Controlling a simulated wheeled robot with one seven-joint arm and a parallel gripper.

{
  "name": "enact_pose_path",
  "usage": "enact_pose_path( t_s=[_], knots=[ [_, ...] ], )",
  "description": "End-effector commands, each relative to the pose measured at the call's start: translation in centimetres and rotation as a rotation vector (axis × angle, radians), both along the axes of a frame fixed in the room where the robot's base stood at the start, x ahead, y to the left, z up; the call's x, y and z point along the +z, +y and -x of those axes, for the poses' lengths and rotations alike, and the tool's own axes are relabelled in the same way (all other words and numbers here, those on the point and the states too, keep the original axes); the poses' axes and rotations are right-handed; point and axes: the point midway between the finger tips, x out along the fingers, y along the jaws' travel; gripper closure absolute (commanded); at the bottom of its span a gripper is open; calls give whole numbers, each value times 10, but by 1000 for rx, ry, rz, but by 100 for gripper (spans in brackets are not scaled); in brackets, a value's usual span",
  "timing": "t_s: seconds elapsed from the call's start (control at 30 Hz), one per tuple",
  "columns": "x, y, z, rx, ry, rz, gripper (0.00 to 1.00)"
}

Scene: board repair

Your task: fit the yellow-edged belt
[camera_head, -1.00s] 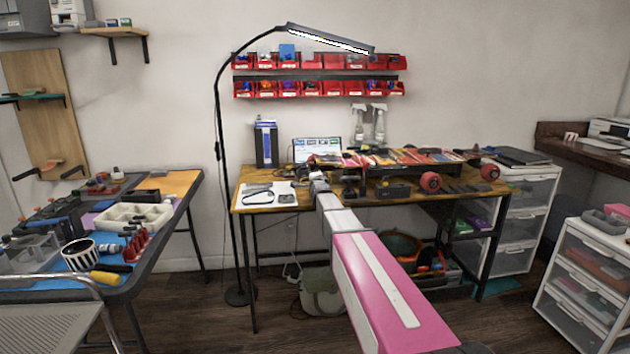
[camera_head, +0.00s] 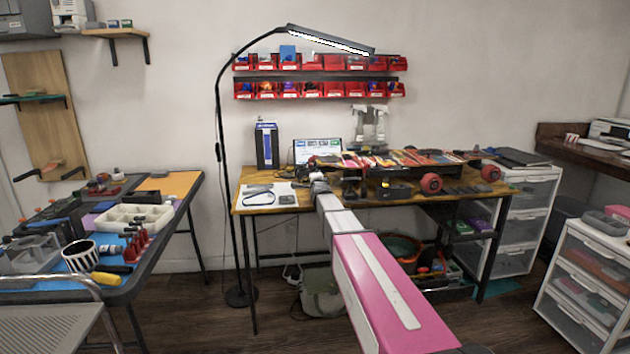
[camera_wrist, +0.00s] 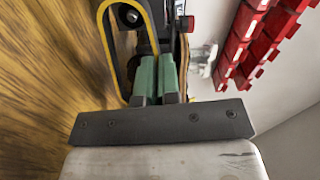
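In the wrist view the yellow-edged belt (camera_wrist: 105,42) is a dark loop with a yellow rim. Its upper bend lies around or in front of a dark round part with a silver centre (camera_wrist: 131,16); I cannot tell if it is seated. My gripper (camera_wrist: 158,60) has its two green fingertips close together, with the belt's right strand running in between them. The lower end of the loop is hidden behind my gripper.
A white sheet (camera_head: 299,187) with a dark loop (camera_head: 258,192) and a small grey item lies on the bench's left. A lamp pole (camera_head: 219,130) stands at its left side. Red bins (camera_head: 310,90) hang on the wall behind.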

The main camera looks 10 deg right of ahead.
Motion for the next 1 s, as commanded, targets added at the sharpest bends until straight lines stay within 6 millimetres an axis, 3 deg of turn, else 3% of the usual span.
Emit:
enact_pose_path(
  t_s=[0.67,1.0],
  knots=[
    [0,0,-27,0,0,0,100],
    [0,0,-27,0,0,0,100]
  ],
)
